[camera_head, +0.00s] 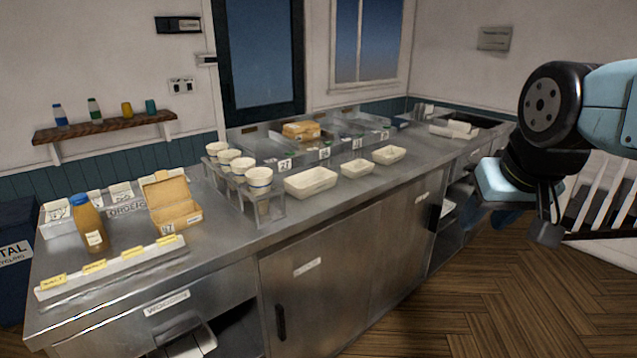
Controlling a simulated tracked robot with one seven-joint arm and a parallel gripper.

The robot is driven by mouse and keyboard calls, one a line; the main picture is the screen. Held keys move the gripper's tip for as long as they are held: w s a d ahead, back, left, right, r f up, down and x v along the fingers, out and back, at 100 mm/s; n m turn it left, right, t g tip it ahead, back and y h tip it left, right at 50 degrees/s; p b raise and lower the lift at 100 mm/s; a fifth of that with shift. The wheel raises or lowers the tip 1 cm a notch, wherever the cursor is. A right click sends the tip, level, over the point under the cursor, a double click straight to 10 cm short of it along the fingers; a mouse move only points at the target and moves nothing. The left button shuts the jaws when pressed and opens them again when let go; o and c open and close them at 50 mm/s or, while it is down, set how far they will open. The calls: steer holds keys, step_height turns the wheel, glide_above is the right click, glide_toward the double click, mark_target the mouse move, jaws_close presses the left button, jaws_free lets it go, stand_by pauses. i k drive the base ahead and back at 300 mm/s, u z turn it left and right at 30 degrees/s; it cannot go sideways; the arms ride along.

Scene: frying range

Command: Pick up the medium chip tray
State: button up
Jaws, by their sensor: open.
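Three white, open rectangular chip trays stand in a row on the steel counter. The left tray (311,182) looks largest. My gripper (510,222) hangs at the right of the picture, in front of the counter's right part and well away from the trays. It is open with nothing seen in it; its fingertips are partly hard to make out.
A rack of white cups (259,176) stands left of the trays. A brown carton (173,203) and a sauce bottle (90,224) are farther left on the counter (230,235). Behind the trays are steel bins with a yellowish item (300,130). Wooden floor (480,290) is clear in front.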

mark_target(389, 156)
steer(key=z, duration=0.4)
steer(key=i, duration=1.7)
steer(key=u, duration=0.6)
